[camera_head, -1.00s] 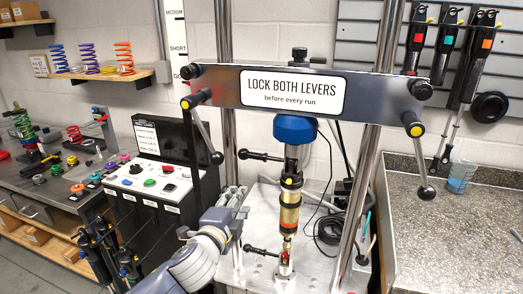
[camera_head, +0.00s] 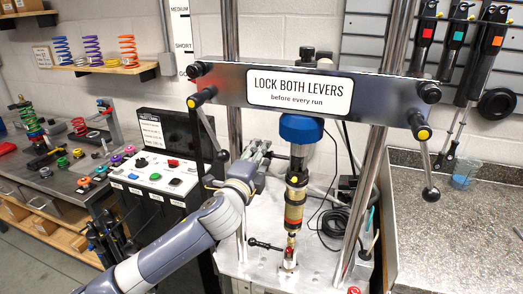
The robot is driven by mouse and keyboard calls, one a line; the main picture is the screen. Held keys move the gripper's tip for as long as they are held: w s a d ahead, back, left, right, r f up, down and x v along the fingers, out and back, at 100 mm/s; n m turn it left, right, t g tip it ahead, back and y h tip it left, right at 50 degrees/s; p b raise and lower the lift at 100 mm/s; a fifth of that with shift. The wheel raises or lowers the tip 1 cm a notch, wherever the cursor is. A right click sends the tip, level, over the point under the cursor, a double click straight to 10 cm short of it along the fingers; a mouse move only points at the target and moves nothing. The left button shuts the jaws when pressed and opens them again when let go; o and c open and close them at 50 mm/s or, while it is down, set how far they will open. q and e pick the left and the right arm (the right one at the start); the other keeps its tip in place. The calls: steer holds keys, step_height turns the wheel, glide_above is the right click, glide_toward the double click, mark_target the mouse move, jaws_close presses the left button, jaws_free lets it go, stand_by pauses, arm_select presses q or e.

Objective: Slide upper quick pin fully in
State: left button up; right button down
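The shock (camera_head: 294,203) stands upright in the dyno, below the blue load cell (camera_head: 301,128) on the crossbeam. My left gripper (camera_head: 260,150) is just left of the shock's upper end. It covers the place of the upper quick pin, which I cannot make out now. I cannot tell whether its fingers are open or shut, or whether they touch the pin. The lower quick pin (camera_head: 266,245), with a black handle, sticks out to the left at the shock's lower end. My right gripper is not in view.
The crossbeam (camera_head: 230,88) spans two steel columns (camera_head: 368,190); two levers (camera_head: 427,165) hang from it. A control box (camera_head: 155,180) stands left. Cables (camera_head: 328,225) lie behind the shock. The counter at right (camera_head: 440,230) is mostly clear.

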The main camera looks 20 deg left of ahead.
mark_target(279, 157)
arm_select(q)
steer(key=shift+w, duration=0.65)
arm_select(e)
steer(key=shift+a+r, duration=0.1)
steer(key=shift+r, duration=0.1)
arm_select(q)
steer(key=shift+c, duration=0.6)
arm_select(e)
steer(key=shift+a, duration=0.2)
arm_select(q)
jaws_close()
steer(key=shift+s+d, duration=0.1)
steer(key=shift+d, duration=2.5)
steer(key=shift+o, duration=0.6)
jaws_free()
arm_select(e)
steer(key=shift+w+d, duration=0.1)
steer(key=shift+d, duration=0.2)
arm_select(q)
steer(key=shift+a, duration=0.1)
